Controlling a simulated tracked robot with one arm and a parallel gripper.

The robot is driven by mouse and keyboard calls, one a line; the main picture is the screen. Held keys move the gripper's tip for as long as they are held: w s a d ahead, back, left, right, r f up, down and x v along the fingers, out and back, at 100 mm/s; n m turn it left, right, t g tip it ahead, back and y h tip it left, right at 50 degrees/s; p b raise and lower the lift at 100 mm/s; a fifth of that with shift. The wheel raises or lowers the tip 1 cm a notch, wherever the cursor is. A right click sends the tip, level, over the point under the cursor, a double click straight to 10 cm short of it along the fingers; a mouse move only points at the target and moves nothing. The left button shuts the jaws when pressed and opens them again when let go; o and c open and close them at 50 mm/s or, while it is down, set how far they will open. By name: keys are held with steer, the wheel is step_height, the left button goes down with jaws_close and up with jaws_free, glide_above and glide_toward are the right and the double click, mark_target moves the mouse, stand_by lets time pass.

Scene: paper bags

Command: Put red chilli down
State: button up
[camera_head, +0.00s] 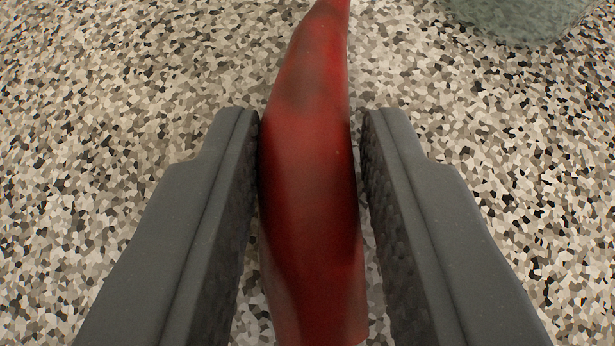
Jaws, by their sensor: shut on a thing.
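The red chilli (310,190) lies lengthwise up the middle of the view, its narrow end running off the top edge. My gripper (310,135) has one dark grey finger on each side of the chilli and is shut on it. The left finger meets the chilli's left side; a thin gap seems to show at the right finger. The speckled surface (120,120) is beneath. I cannot tell whether the chilli touches it or hangs just above it.
A greenish, see-through rounded object (525,18) is partly in view at the top right; what it is cannot be told. The speckled surface is otherwise clear to the left and right.

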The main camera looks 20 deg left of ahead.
steer(key=o, duration=1)
steer(key=p+v, duration=0.1)
steer(key=v, duration=1.1)
steer(key=shift+s+p, duration=0.1)
steer(key=shift+p, duration=0.3)
